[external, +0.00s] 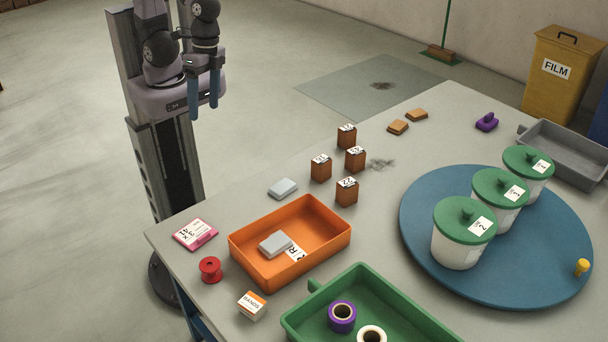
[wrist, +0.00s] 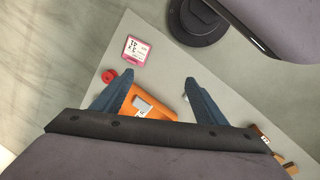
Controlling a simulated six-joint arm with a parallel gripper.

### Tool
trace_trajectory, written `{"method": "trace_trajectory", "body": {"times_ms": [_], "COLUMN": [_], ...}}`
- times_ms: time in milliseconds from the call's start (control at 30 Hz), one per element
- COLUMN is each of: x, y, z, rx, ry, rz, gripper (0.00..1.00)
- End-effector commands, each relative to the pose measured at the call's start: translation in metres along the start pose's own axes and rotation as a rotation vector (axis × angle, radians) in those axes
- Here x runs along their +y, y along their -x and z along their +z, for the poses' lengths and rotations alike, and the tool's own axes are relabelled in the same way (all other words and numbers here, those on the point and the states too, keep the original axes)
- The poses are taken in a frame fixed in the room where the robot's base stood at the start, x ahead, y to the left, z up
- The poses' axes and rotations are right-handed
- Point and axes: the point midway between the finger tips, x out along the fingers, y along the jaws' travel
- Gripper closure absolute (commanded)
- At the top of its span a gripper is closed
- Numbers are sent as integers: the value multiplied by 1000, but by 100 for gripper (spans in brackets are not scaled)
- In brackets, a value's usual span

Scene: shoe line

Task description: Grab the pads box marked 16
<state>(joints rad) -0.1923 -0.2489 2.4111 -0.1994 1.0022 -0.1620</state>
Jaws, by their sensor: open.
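Several small brown boxes with white number labels stand upright on the table in the external view: a back box (external: 347,137), a middle-right box (external: 355,159), a left box (external: 321,168) and a front box (external: 347,192). The numbers are too small to read surely, so I cannot tell which is 16. My gripper (external: 204,112) is open and empty, with its blue fingers pointing down, high up and left of the boxes, apart from them. In the wrist view my gripper (wrist: 155,82) hangs above the orange tray. A brown box shows partly at the lower right there (wrist: 257,131).
An orange tray (external: 246,269) holding a grey block, a pink card (external: 195,233), a red spool (external: 210,270) and a grey block (external: 283,188) lie nearby. A green tray (external: 300,322) is in front. A blue turntable (external: 420,245) with white tubs stands right of the boxes.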

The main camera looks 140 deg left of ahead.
Motion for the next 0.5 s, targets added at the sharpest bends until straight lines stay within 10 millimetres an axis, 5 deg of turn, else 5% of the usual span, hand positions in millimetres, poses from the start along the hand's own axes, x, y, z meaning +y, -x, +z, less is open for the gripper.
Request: {"method": "trace_trajectory", "body": {"times_ms": [33,200,500], "x": [-4,-7,-40], "y": [-18,-38,-38], "z": [-7,-36,-112], "rx": [-3,-24,-74], "ry": [115,547,1263], "rz": [44,239,692], "gripper": [34,34,34]}}
